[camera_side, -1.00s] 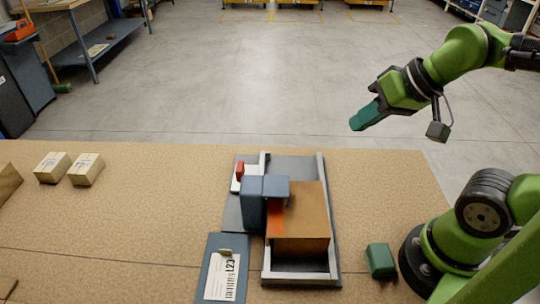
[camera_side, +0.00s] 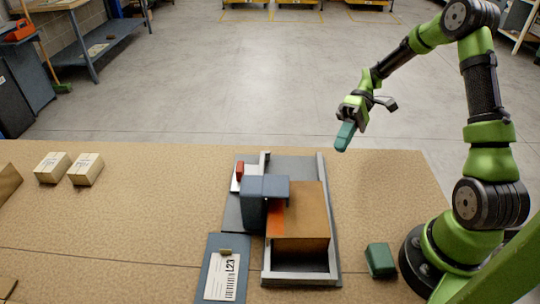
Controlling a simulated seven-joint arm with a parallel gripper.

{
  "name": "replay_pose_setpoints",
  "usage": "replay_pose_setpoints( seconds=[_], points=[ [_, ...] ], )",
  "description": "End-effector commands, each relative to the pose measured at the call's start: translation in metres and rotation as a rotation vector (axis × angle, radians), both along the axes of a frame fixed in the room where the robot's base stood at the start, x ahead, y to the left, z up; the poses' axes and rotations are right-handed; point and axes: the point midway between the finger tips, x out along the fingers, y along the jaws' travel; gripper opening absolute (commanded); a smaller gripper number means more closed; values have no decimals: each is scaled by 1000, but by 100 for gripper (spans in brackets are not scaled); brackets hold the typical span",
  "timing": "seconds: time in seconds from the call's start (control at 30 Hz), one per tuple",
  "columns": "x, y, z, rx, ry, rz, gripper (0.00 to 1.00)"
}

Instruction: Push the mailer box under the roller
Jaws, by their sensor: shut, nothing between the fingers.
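The brown mailer box (camera_side: 308,215) sits in a grey channel with raised side rails (camera_side: 326,235). A blue-grey block-shaped housing (camera_side: 262,188) stands on the channel's left side and its top reaches over the box's left part. An orange-red strip (camera_side: 276,220) shows below that overhang, against the box. I cannot make out the roller itself; it may be hidden by the housing. My gripper (camera_side: 345,136) is shut and empty, its teal fingers pointing down, in the air above and beyond the channel's far right end, apart from the box.
A label plate marked L23 (camera_side: 223,270) lies left of the channel's near end. A small green block (camera_side: 380,260) is on the table to the right. Two small cartons (camera_side: 70,169) stand at the far left. The tabletop between the cartons and the channel is clear.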

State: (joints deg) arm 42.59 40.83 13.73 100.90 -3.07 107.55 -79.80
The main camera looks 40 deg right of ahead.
Motion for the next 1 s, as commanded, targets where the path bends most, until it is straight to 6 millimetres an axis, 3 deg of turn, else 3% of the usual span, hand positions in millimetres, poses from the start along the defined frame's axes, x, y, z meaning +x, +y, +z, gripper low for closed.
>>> replay_pose_setpoints(
  seconds=[0.03, 0.2, 0.47, 0.67, 1.0],
  points=[
    [2, -10, -14, 102, -6, -26, 0],
    [8, -33, -41, 365, -84, -110, 0],
    [10, -45, -56, 517, -158, -179, 0],
    [9, -21, -56, 519, -157, -175, 0],
    [7, 52, -56, 516, -156, -173, 0]
  ],
)
